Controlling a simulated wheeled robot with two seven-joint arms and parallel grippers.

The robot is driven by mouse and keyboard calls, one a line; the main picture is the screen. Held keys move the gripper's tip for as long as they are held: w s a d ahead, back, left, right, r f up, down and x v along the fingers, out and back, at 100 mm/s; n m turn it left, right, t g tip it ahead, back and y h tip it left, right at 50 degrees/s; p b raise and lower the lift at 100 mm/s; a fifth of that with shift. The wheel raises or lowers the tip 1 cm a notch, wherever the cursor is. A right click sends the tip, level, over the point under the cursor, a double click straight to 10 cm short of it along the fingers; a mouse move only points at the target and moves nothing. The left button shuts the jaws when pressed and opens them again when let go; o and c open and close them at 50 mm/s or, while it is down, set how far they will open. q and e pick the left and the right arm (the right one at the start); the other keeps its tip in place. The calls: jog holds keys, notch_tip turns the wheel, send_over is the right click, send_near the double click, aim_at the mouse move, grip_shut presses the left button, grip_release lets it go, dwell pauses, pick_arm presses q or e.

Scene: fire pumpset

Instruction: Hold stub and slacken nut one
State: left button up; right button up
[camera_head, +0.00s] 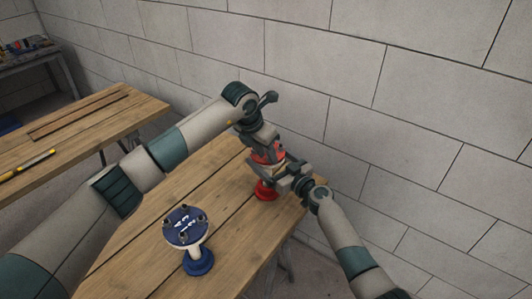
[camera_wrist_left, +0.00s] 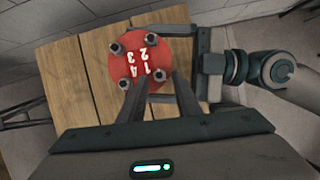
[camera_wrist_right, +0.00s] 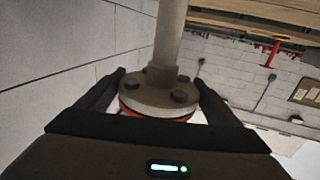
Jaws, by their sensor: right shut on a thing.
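The red stub has a round red flange on top (camera_head: 265,155) and a red foot (camera_head: 265,190) on the wooden bench. In the left wrist view the flange (camera_wrist_left: 185,52) carries the white numbers 1 to 4 and several dark nuts. Nut one (camera_wrist_left: 160,75) is beside the number 1. My left gripper (camera_wrist_left: 159,78) is above the flange, its fingers apart on either side of that nut; contact cannot be told. My right gripper (camera_wrist_right: 158,85) is shut on the stub at its flange, from the side. The fingers' contact is partly hidden.
A blue stub (camera_head: 198,262) with a numbered flange stands nearer on the same wooden bench (camera_head: 235,220). A block wall (camera_head: 420,100) is close behind and right. A second bench (camera_head: 80,135) with a yellow-handled tool is at left.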

pick_arm(q)
grip_shut()
jog(key=shift+s+d+n, duration=0.1)
jog(key=shift+n, duration=0.7)
jog(key=shift+o, duration=1.3)
grip_release()
jog(key=shift+r, duration=0.15)
jog(key=v, duration=1.1)
jog(key=shift+s+r, duration=0.3)
jog(key=shift+r, duration=0.05)
